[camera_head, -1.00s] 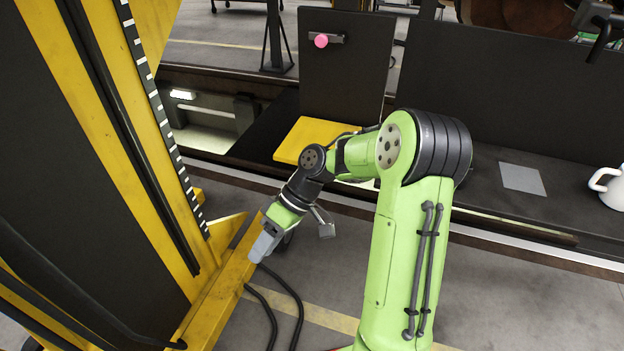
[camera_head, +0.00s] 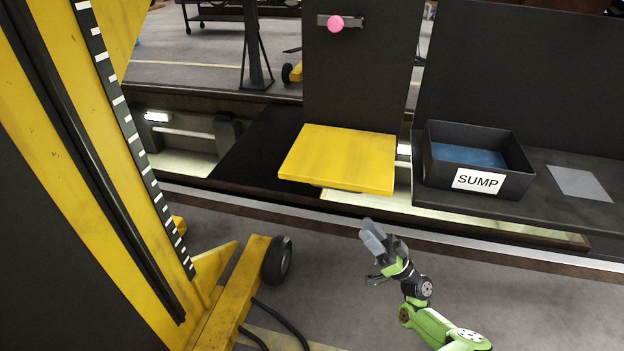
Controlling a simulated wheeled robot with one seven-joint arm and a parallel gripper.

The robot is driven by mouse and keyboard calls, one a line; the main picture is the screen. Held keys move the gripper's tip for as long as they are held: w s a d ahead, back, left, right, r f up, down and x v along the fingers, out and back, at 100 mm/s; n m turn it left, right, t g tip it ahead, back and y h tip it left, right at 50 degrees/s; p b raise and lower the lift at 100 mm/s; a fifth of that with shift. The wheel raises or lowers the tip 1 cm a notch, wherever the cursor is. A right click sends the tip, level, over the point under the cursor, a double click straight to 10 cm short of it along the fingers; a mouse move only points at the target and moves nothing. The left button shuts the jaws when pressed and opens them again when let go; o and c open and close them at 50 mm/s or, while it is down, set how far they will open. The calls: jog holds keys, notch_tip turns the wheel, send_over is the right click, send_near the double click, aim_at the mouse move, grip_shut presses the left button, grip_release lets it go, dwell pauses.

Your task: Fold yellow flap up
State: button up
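The yellow flap (camera_head: 340,158) lies flat at the edge of the dark bench, in front of an upright dark panel (camera_head: 362,75). A pink knob (camera_head: 335,23) sits on a small bracket near the top of that panel. My gripper (camera_head: 372,240) is below and in front of the flap, a little to its right, apart from it and over the floor. Its grey fingers point up and left. They are small and overlap in this view, so their opening is unclear. I see nothing held in them.
A black box labelled SUMP (camera_head: 478,160) stands right of the flap, with a grey plate (camera_head: 579,183) beyond it. A yellow lifting column (camera_head: 95,200) with a wheeled leg (camera_head: 277,261) fills the left. Black cables lie on the floor. Floor before the bench is otherwise open.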

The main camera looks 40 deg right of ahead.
aim_at(331, 186)
jog(key=p+x, duration=0.1)
jog(key=x, duration=0.6)
jog(key=p+x, duration=0.1)
jog(key=x, duration=0.7)
jog(key=shift+a+r+p, duration=0.2)
jog(key=shift+r+p, duration=0.2)
jog(key=shift+s, duration=0.1)
jog(key=shift+c, duration=0.3)
grip_shut()
